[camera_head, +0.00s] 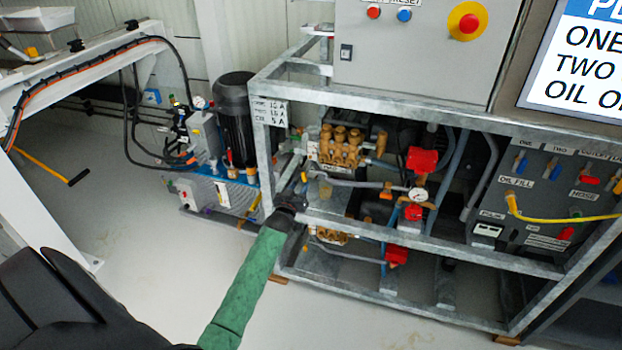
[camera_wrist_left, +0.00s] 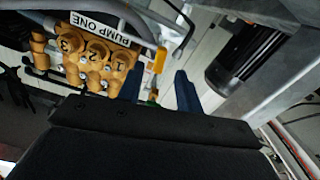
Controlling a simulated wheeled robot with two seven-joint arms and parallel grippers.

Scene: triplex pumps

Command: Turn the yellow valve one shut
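The brass pump labelled PUMP ONE (camera_wrist_left: 100,58) has caps numbered 1, 2 and 3 in the left wrist view. It appears as the upper brass block (camera_head: 341,148) in the head view. A small yellow handle (camera_wrist_left: 160,60), apparently the yellow valve one, lies beside the pump's label. In the wrist view it shows between and beyond the two blue fingers of my left gripper (camera_wrist_left: 160,84). The fingers are apart with nothing clearly held, and contact with the handle cannot be told. In the head view my left gripper (camera_head: 293,180) reaches the frame's left end. My right gripper is out of view.
A grey metal frame (camera_head: 400,230) surrounds the pumps, with its left post close to my gripper. A black motor (camera_head: 237,115) stands just left. Red valves (camera_head: 422,160), hoses and a gauge lie right of the pump. Open floor (camera_head: 150,240) is at left.

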